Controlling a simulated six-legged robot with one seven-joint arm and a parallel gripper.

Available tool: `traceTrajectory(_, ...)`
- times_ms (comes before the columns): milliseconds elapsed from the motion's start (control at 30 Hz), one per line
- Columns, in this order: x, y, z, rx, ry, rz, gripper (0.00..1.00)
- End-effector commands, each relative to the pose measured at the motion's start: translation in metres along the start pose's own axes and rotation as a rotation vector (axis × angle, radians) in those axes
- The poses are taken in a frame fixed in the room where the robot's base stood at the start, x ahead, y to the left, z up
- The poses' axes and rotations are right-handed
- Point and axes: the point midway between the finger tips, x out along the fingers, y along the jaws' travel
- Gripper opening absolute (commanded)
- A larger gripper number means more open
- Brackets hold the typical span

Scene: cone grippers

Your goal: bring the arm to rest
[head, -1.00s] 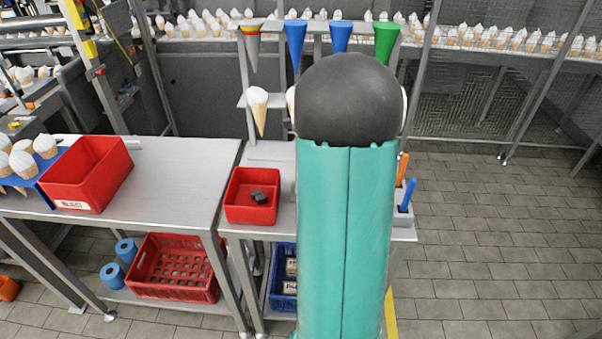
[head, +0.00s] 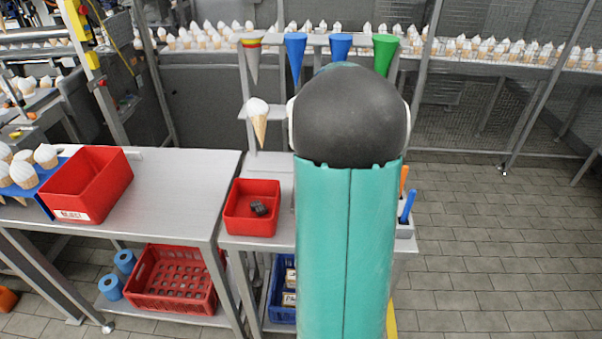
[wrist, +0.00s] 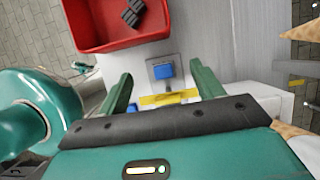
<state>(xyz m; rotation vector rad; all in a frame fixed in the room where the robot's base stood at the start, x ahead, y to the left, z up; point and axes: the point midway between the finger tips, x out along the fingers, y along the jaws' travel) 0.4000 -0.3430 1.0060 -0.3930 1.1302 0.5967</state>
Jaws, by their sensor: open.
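My gripper (wrist: 163,88) shows in the wrist view with its two green fingers spread apart and nothing between them. It is over the workbench, just beside the red bin (wrist: 108,22). A small blue block on a grey plate (wrist: 165,70) and a yellow strip lie below, seen between the fingers. In the head view my arm stands in the middle and hides the gripper and part of the bench. The red bin (head: 240,222) with dark pieces (head: 258,208) inside stands left of my arm.
A larger red bin (head: 105,170) is on the left table. Tools with orange and blue handles (head: 408,205) stand right of my arm. Floor at right is clear.

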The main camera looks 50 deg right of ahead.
Motion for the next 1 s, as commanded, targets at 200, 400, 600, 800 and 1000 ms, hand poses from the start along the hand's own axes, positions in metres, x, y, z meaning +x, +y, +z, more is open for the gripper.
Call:
traceTrajectory(200,0.0,0.0,0.0,0.0,0.0,0.0,0.67)
traceTrajectory(400,0.0,0.0,0.0,0.0,0.0,0.0,0.67)
traceTrajectory(600,0.0,0.0,0.0,-0.001,0.0,0.0,0.67)
traceTrajectory(800,-0.008,0.022,0.032,-0.173,0.016,-0.006,0.67)
traceTrajectory(1000,-0.023,0.091,0.099,-0.668,0.069,-0.019,0.67)
